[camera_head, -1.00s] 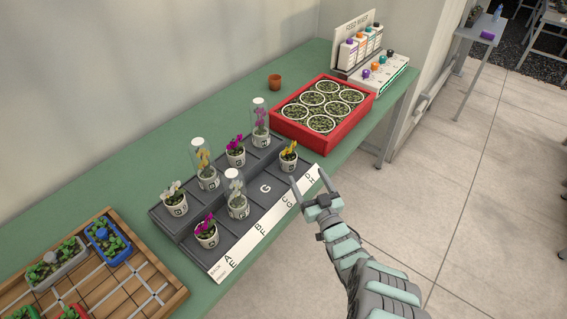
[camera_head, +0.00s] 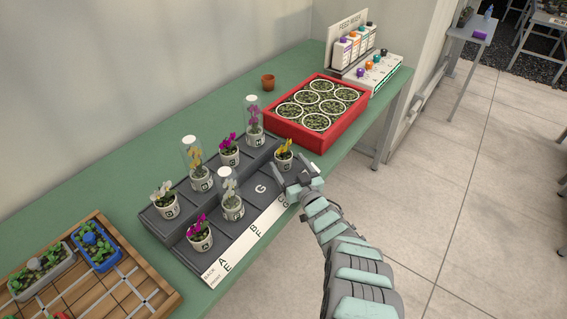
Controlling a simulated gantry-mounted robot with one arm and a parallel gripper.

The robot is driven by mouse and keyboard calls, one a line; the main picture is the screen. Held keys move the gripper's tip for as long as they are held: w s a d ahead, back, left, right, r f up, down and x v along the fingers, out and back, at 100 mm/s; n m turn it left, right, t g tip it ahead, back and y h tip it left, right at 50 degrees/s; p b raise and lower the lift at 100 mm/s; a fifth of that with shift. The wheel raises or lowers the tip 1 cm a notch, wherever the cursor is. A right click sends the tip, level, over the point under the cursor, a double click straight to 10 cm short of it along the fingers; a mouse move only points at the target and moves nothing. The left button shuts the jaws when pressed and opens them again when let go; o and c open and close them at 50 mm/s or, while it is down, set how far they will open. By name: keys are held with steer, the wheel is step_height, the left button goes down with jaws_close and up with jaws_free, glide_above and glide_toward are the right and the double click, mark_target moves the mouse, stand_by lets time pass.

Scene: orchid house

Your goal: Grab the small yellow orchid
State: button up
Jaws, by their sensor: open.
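The small yellow orchid (camera_head: 284,149) stands uncovered and upright in a white pot at the right end of the dark stepped rack (camera_head: 261,188). Another yellow orchid (camera_head: 195,155) stands under a clear cover further left, in the back row. My gripper (camera_head: 295,168) is open and empty, just in front of the small yellow orchid's pot. One finger shows near the pot's lower left and the other to its right. I cannot tell whether a finger touches the pot.
Covered and uncovered orchids, white (camera_head: 163,197) and magenta (camera_head: 199,229), fill other rack slots. Slot G beside the small yellow orchid is empty. A red tray (camera_head: 318,110) of round pots stands close behind it. A wooden tray (camera_head: 150,290) lies at left.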

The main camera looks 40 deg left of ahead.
steer(key=shift+x, duration=0.85)
steer(key=c, duration=1.6)
